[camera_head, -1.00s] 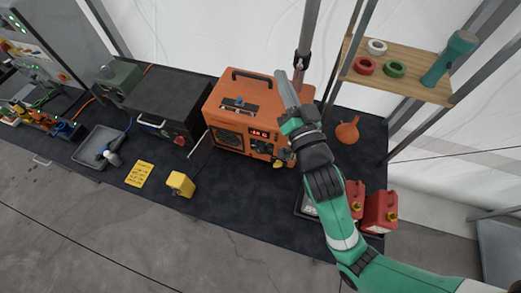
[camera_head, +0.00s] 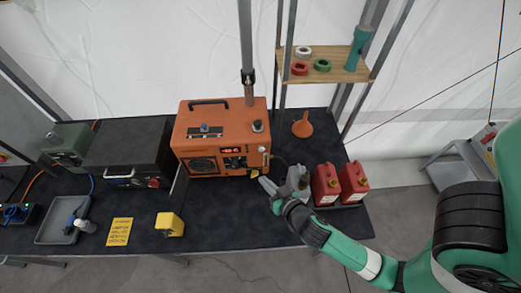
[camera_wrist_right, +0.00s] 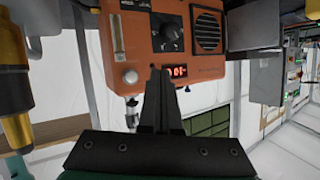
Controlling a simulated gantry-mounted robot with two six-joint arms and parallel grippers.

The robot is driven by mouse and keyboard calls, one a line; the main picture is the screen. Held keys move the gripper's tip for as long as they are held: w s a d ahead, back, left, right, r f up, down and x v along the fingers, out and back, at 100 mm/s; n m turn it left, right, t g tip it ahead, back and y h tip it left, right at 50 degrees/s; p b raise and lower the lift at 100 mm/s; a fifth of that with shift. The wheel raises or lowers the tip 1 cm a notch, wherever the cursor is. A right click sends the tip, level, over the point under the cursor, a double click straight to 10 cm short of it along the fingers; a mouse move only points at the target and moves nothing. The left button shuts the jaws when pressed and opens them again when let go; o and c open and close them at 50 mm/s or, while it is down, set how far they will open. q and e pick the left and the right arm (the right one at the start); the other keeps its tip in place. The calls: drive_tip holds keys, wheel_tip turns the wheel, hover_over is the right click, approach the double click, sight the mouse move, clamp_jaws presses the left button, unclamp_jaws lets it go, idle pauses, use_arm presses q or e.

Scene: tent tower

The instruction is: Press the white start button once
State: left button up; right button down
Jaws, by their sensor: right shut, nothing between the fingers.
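The orange generator (camera_head: 218,125) stands on the dark table, with its front face towards me and a lit red display (camera_head: 232,150). A small pale round spot (camera_head: 262,150) shows at the right end of its front, but I cannot tell whether it is the white start button. My left gripper is out of view.
Red cans (camera_head: 326,182) and a grey can stand on the right, close to my right gripper. A yellow box (camera_head: 169,224) and a yellow card (camera_head: 118,231) lie at the table's front. An orange funnel (camera_head: 302,127) stands behind, below a wooden shelf (camera_head: 340,66).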

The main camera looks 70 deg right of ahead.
sight(262, 150)
drive_tip(key=w+d+p, duration=0.3)
drive_tip(key=d+p, duration=0.2)
drive_tip(key=d, duration=0.3)
drive_tip(key=shift+w, duration=0.4)
drive_tip(key=shift+d, duration=0.1)
idle(1.8)
drive_tip(key=shift+w+d, duration=0.2)
drive_tip(key=shift+d, duration=0.05)
drive_tip(key=shift+w+d+p, duration=0.2)
drive_tip(key=shift+d+p, duration=0.15)
drive_tip(key=shift+d, duration=0.05)
idle(0.7)
drive_tip(key=shift+s+a, duration=0.4)
drive_tip(key=shift+a, duration=0.4)
